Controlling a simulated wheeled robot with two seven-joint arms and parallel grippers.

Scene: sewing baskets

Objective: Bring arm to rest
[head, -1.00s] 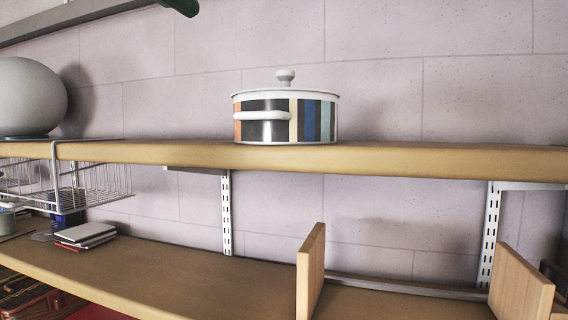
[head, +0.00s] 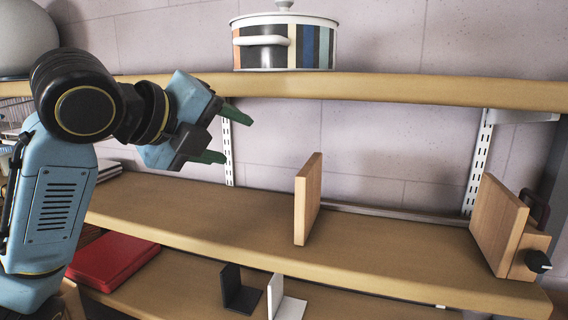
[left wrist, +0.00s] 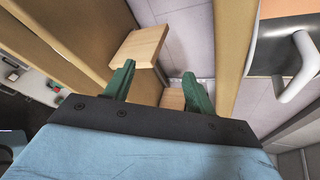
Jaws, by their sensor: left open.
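My left gripper (head: 226,136) is in the head view, raised in front of the shelves, between the upper and middle boards. Its two green fingers are apart with nothing between them. In the left wrist view the same fingers (left wrist: 155,85) stand apart and empty. My blue left arm comes in from the left. My right gripper is in neither view.
A striped lidded pot (head: 284,44) stands on the upper shelf (head: 400,89), above and right of my gripper. Wooden dividers (head: 308,200) (head: 497,222) stand on the middle shelf (head: 400,246). A red item (head: 112,260) and bookends (head: 240,290) sit lower. The middle shelf between the dividers is clear.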

